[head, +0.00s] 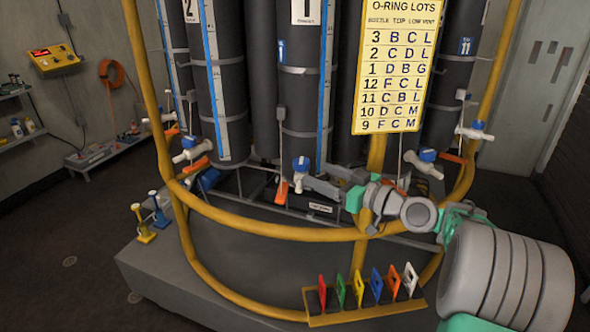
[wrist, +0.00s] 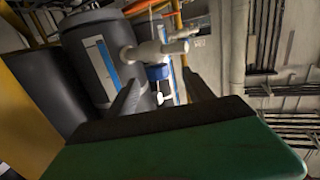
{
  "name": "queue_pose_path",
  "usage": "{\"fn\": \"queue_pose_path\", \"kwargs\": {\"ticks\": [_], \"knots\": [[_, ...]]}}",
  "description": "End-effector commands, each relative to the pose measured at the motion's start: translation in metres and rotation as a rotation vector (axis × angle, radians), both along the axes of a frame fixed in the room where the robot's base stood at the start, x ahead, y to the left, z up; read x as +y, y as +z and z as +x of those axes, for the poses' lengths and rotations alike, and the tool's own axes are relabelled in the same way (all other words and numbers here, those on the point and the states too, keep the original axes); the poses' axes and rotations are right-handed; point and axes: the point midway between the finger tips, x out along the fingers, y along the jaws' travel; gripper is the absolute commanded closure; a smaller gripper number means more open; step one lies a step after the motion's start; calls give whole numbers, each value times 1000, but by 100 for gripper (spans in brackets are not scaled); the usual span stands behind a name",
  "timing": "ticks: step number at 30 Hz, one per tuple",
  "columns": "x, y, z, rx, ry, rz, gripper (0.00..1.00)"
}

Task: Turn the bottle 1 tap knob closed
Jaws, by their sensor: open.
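Bottle 1 (head: 304,90) is a tall dark cylinder under a plate with the number 1, in the middle of the head view. Its tap has a blue knob (head: 301,163) on a white body, low on the bottle's front. My gripper (head: 320,178) comes in from the right, open, with its fingers close to the tap. In the wrist view, a blue knob (wrist: 158,72) on a white tap body (wrist: 153,51) shows between the two dark fingers (wrist: 162,80). I cannot tell whether the fingers touch it. Nothing is held.
A yellow rail (head: 270,229) curves around the bottles, below and in front of the tap. Neighbouring taps (head: 190,143) stand left and right. A yellow O-ring chart (head: 394,65) hangs above my arm. A rack of coloured tags (head: 365,307) sits below.

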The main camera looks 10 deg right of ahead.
Motion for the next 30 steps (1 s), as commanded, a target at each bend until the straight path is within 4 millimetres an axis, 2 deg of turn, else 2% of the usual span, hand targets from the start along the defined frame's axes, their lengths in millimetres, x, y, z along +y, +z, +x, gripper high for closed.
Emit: {"fn": "queue_pose_path", "kwargs": {"ticks": [2, 4, 15, 25, 30], "knots": [[-7, 2, 3, -22, -10, 19, 39], [-4, 5, 8, -27, -10, 22, 39], [40, 5, 55, -23, -7, 20, 39], [44, 4, 61, -23, -9, 19, 40], [44, 4, 60, -23, -9, 19, 54]]}}
